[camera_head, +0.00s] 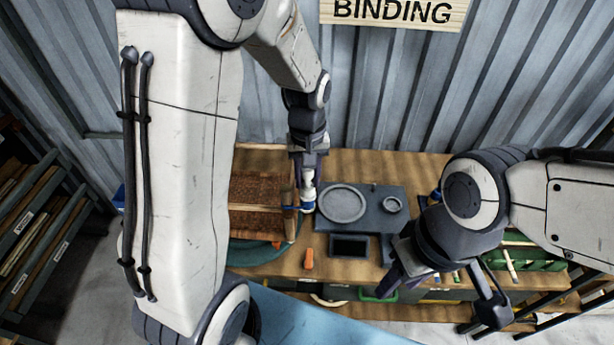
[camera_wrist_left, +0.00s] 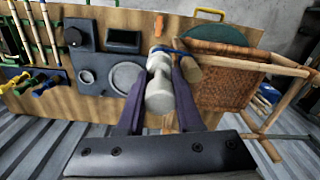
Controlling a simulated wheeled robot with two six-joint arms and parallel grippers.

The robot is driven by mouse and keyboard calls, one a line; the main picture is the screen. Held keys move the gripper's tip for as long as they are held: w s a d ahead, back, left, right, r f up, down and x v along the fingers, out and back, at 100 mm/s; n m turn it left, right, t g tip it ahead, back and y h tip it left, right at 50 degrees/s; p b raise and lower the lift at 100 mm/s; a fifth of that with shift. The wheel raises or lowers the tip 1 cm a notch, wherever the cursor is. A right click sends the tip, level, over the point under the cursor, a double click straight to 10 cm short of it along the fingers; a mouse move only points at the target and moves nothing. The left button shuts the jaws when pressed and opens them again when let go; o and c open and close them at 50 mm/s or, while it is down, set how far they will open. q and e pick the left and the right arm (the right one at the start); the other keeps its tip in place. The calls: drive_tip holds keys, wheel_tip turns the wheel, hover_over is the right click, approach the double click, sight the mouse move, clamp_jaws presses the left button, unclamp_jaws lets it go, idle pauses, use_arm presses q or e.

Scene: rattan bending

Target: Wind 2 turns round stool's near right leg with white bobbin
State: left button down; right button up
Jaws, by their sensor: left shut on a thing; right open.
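My left gripper (camera_head: 308,168) comes down from above at the right side of the stool and is shut on the white bobbin (camera_head: 307,193). In the left wrist view the white bobbin (camera_wrist_left: 160,88) sits between the purple fingers of the left gripper (camera_wrist_left: 160,68). A blue strand (camera_wrist_left: 180,53) runs from the bobbin's end toward the stool. The stool, with its brown woven seat (camera_head: 257,188) and pale wooden legs (camera_head: 290,226), is beside the bobbin; any turns on its leg are too small to tell. My right gripper (camera_head: 442,298) is open and empty at the front right.
The stool is over a green round mat (camera_head: 240,253) on the wooden bench (camera_head: 400,165). A grey panel with a round dish (camera_head: 342,203) and a small cup (camera_head: 392,205) lies to the right. An orange object (camera_head: 309,260) lies in front. A green rack (camera_head: 535,258) stands at the right.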

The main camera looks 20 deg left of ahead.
use_arm(q)
wheel_tip(320, 180, up, 6)
drive_tip(key=p, duration=0.5)
drive_tip(key=shift+r, duration=0.15)
wheel_tip(320, 180, up, 2)
drive_tip(key=shift+r+p, duration=0.2)
drive_tip(key=shift+p, duration=0.4)
drive_tip(key=shift+r, duration=1.2)
